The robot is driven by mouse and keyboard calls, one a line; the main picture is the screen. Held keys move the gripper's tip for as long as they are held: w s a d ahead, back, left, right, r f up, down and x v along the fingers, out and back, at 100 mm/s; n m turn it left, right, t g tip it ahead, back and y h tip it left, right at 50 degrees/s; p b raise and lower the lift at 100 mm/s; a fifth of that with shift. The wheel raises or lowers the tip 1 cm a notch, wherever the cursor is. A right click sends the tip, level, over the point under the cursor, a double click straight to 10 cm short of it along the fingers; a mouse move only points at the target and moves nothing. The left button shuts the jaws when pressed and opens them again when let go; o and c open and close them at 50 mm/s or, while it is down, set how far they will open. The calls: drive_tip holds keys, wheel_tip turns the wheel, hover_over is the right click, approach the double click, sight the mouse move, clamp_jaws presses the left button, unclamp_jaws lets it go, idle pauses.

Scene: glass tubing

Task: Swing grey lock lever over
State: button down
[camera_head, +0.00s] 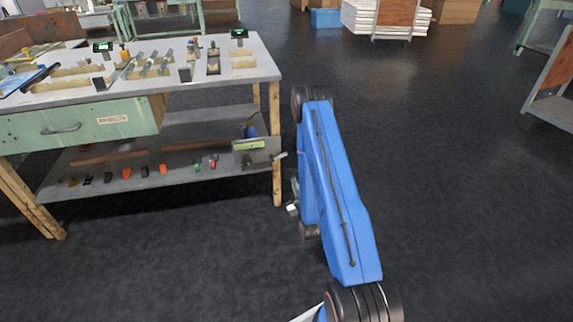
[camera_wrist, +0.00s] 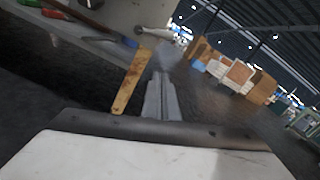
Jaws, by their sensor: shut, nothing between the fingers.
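A grey panel or box (camera_head: 262,156) with a green label (camera_head: 249,145) sits at the right end of the bench's lower shelf. A short pale grey lever (camera_head: 279,156) sticks out of its right side, past the wooden leg. In the wrist view the lever (camera_wrist: 154,30) appears near the top, its rounded end against the grey panel (camera_wrist: 122,12). My gripper (camera_wrist: 163,78) points toward that area with its fingers together and nothing between them. It is apart from the lever. In the head view my blue arm mostly hides the gripper.
A wooden bench leg (camera_wrist: 131,80) stands just left of my fingers in the wrist view. The workbench (camera_head: 262,68) has tools on top, and several small coloured parts lie on its lower shelf (camera_head: 185,175). The dark floor (camera_head: 450,160) to the right is open.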

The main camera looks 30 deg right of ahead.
idle(0.4)
drive_tip(key=w+d+r, duration=0.1)
drive_tip(key=w+r, duration=0.3)
drive_tip(key=w, duration=0.6)
drive_tip(key=shift+w+d, duration=0.25)
drive_tip(key=shift+w, duration=0.1)
drive_tip(key=shift+r, duration=0.15)
